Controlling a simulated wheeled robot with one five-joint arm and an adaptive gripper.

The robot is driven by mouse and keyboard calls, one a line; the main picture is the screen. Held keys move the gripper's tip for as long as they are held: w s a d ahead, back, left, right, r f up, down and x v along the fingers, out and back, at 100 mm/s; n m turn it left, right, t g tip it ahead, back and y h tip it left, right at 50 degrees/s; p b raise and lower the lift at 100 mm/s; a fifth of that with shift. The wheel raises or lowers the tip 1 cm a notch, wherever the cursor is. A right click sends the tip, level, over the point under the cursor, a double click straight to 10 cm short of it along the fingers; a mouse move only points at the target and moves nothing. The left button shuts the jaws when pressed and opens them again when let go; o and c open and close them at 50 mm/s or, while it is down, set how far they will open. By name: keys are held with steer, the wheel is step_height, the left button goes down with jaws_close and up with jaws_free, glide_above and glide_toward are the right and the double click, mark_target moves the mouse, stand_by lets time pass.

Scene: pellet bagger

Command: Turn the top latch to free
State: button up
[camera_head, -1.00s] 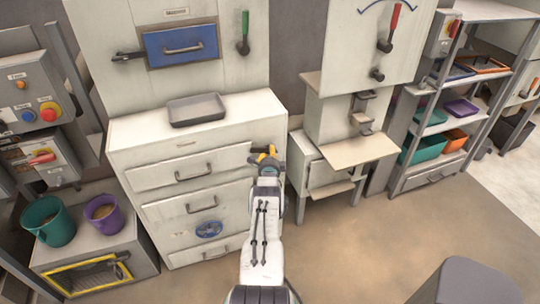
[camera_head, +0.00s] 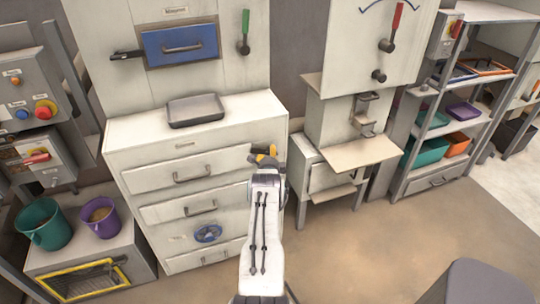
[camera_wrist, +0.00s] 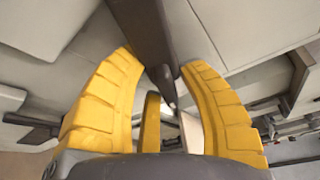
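A dark latch lever (camera_head: 259,150) is at the upper right edge of the white drawer cabinet (camera_head: 245,115), beside the top drawer. My gripper (camera_head: 267,155) has yellow fingers and is right at this lever, partly covering it. In the wrist view my gripper (camera_wrist: 158,60) is open, with a dark bar (camera_wrist: 152,30), which looks like the lever, between the fingertips. Narrow gaps seem to remain on both sides of the bar; contact is not clear. Another dark latch lever (camera_head: 126,55) sits left of the blue drawer (camera_head: 180,46) higher up.
A grey tray (camera_head: 195,110) rests on the cabinet top. A white machine with a ledge (camera_head: 360,153) stands close to the right of my gripper. Green (camera_head: 46,224) and purple (camera_head: 101,217) buckets stand at the lower left. The floor (camera_head: 350,260) at the right front is mostly clear.

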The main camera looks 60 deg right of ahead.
steer(key=shift+o, duration=1)
steer(key=shift+s, duration=0.1)
steer(key=shift+a, duration=0.1)
steer(key=v, duration=1.1)
steer(key=shift+s+a, duration=0.2)
steer(key=shift+a, duration=0.1)
steer(key=shift+r, duration=0.1)
